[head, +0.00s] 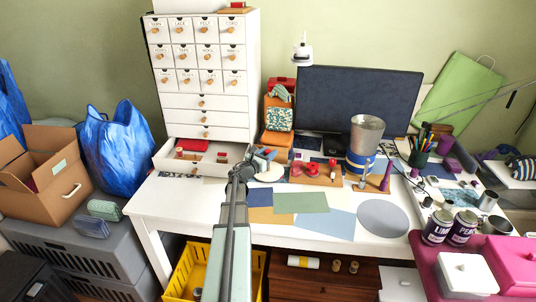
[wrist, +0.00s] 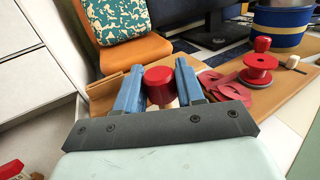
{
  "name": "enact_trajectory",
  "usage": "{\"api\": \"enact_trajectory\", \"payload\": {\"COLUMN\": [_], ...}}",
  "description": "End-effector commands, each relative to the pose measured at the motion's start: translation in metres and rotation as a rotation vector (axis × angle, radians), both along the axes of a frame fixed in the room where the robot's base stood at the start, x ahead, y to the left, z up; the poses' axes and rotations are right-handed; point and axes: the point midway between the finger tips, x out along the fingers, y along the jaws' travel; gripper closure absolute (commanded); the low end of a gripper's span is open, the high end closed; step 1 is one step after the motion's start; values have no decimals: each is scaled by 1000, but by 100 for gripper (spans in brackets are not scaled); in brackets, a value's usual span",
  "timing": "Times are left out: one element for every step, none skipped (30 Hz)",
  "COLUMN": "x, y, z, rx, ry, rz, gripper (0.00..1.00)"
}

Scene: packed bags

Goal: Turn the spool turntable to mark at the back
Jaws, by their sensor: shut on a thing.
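My gripper (head: 263,156) is over the white table, beside the open drawer. In the wrist view its two blue fingers (wrist: 157,76) are shut on a red round-topped peg or knob (wrist: 158,87).
A wooden board (head: 327,181) with a red spool (wrist: 258,66) and red scraps lies to the right. An orange chair-like stand (wrist: 145,52) is behind. The open drawer (head: 168,161) is at left.

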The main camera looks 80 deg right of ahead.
Motion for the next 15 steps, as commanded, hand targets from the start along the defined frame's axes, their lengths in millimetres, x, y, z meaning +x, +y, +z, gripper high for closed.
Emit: {"api": "enact_trajectory", "payload": {"x": [-1, -1, -1, -1, -2, -2, -2, -2, -2, -2, -2, -2, -2, -1, -1], "y": [1, 1, 1, 1, 1, 2, 2, 1, 1, 1, 1, 0, 0, 0, 0], "z": [0, 1, 1, 1, 1, 2, 2, 2, 2, 2, 2, 3, 3, 3, 3], "rx": [-2, -2, -4, -4, -4, -5, -5, -5, -7, -7, -8, -8, -9, -10, -11], "ry": [1, 1, 1, 1, 2, 1, 3, 3, 2, 1, 3, 3, 4, 3, 3], "rz": [11, 22, 41, 59, 77, 104, 125, 147, 174, 193, 209, 230, 244, 258, 274], "gripper": [100, 100, 100, 100, 100, 100, 100, 100, 100, 100, 100, 100, 100, 100, 100]}}
